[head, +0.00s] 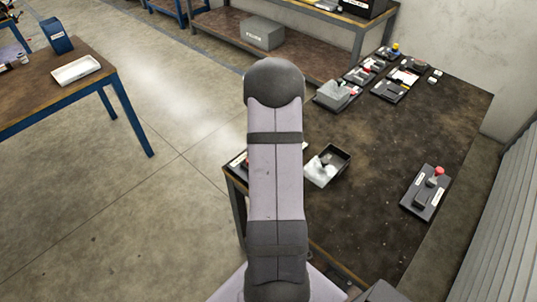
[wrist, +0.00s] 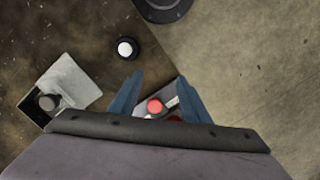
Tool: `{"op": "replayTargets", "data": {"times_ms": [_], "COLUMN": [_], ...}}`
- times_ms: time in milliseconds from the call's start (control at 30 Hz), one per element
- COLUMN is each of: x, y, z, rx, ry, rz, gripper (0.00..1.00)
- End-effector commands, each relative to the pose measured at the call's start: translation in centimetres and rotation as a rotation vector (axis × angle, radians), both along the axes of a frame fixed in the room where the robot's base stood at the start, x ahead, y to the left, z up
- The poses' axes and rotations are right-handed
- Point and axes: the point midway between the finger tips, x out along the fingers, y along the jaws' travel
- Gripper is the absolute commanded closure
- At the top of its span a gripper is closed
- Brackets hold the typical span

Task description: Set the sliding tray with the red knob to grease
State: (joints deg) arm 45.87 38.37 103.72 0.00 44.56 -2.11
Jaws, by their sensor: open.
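In the wrist view my gripper (wrist: 160,78) is open, with two blue fingers apart. A red knob (wrist: 154,105) on a dark panel with a pale label shows between the fingers. A second red part (wrist: 175,118) sits close to it, mostly hidden by my gripper's body. I cannot tell whether the fingers touch anything, or read the label. In the head view my arm hides the gripper and most of a labelled panel (head: 238,160) at the table's left edge. Another dark panel (head: 428,192) with a red knob (head: 440,171) lies at the right.
A dark open box (head: 343,155) with a white piece stands right of my arm; it also shows in the wrist view (wrist: 33,107). A small white-topped round part (wrist: 125,47) is near the fingers. Several devices (head: 375,70) line the table's back. The table's middle is clear.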

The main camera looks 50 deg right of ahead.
Motion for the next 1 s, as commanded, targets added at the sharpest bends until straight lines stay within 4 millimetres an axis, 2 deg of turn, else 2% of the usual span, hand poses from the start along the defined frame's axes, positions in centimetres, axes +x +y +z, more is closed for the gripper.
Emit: {"op": "replayTargets", "data": {"times_ms": [33,100,200,267,467,667,1000], "x": [1.6,3.3,4.8,5.2,4.7,4.6,4.6], "y": [-1.6,-3.3,-4.8,-5.2,-4.7,-4.6,-4.5], "z": [0.5,1.9,3.3,3.8,3.6,2.5,-1.7], "rx": [-0.029,-0.064,-0.095,-0.098,-0.079,-0.077,-0.076], "ry": [-0.029,-0.065,-0.094,-0.099,-0.084,-0.082,-0.082], "rz": [0.01,0.022,0.04,0.055,0.092,0.091,0.09], "gripper": [0.57,0.57,0.57,0.57,0.57,0.57,0.57]}}
